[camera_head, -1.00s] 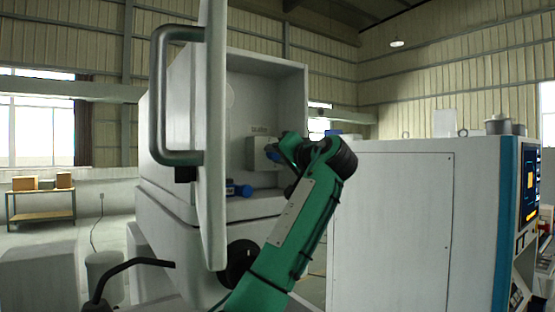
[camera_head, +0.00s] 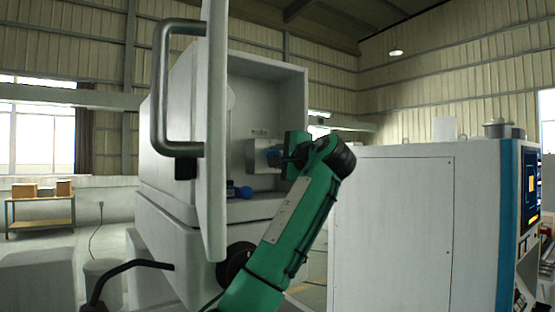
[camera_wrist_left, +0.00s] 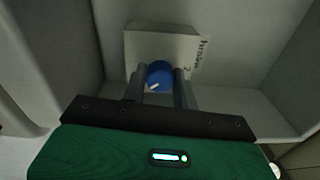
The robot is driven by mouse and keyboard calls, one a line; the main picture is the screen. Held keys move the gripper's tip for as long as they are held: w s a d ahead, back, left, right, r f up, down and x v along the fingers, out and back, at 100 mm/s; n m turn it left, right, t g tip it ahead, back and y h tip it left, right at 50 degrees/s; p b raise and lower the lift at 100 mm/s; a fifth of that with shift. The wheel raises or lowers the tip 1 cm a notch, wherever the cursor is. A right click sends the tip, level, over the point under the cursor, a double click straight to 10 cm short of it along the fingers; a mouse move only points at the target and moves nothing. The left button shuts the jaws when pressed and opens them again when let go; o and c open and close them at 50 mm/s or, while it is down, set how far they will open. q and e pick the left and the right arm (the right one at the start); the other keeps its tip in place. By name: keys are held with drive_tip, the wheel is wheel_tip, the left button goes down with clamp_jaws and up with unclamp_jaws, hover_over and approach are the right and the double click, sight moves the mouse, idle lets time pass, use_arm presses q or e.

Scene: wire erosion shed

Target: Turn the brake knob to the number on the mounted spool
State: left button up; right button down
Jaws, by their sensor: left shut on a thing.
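The blue knob (camera_wrist_left: 159,75) sits on the front of a pale box (camera_wrist_left: 135,45) inside the open cabinet. In the left wrist view a white mark on the knob points to the lower left. Dark lettering and what looks like a 2 run down the box face to its right. My left gripper (camera_wrist_left: 161,86) is shut on the knob, one finger on each side. No spool or spool number can be made out clearly. My right gripper is not in view.
The open cabinet door (camera_head: 214,130) with its large handle (camera_head: 160,90) stands upright left of my arm. A blue object (camera_head: 240,192) lies on the cabinet floor. A large white machine (camera_head: 400,230) fills the right side, with a screen at its edge.

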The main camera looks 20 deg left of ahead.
use_arm(q)
drive_tip(key=shift+r+m, duration=0.15)
drive_tip(key=shift+m, duration=0.75)
drive_tip(key=o, duration=1)
drive_tip(key=shift+d, duration=0.1)
drive_tip(key=shift+s+d+f+b, duration=0.15)
drive_tip(key=shift+f+b, duration=0.05)
drive_tip(key=shift+b, duration=0.15)
drive_tip(key=b+v, duration=0.5)
drive_tip(key=v, duration=0.8)
drive_tip(key=shift+d, duration=0.1)
